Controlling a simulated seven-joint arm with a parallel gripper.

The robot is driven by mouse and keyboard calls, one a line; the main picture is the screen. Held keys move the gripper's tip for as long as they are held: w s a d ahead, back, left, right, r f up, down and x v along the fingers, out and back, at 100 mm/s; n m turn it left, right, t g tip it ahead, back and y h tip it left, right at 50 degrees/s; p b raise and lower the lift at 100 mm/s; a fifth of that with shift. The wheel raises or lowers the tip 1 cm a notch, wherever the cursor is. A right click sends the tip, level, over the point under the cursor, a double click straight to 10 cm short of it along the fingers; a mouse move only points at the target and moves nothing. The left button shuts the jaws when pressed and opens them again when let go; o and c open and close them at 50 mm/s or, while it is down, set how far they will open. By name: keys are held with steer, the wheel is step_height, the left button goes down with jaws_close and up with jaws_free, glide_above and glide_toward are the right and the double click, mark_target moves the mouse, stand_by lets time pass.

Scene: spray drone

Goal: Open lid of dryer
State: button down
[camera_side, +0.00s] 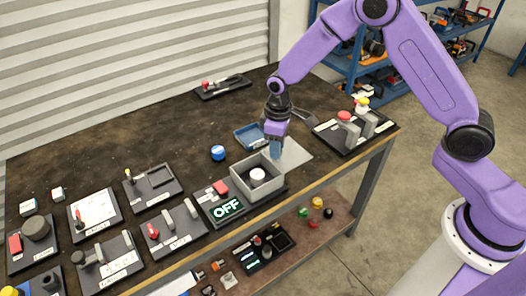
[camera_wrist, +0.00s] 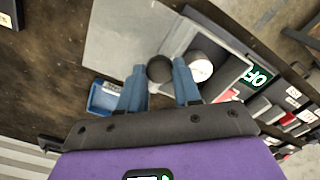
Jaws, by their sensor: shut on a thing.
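The dryer is an open-topped grey box (camera_side: 243,181) on a black base with a lit OFF display (camera_side: 228,208). A white round piece (camera_side: 257,174) sits inside it and also shows in the wrist view (camera_wrist: 201,70). A flat light grey plate (camera_side: 295,154), apparently the lid, lies behind and right of the box. In the wrist view the plate (camera_wrist: 115,38) adjoins the box. My gripper (camera_side: 276,154) is at the box's back edge. In the wrist view its blue fingers are shut on a dark round knob (camera_wrist: 160,69). Whether the knob joins the plate is hidden.
A red button (camera_side: 221,188) is beside the box. Black fixtures with levers (camera_side: 352,128) stand at right, others at left.

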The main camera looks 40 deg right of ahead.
steer(key=shift+d, duration=0.1)
steer(key=c, duration=0.8)
jaws_free()
step_height(320, 180, up, 17)
steer(key=shift+r, duration=0.2)
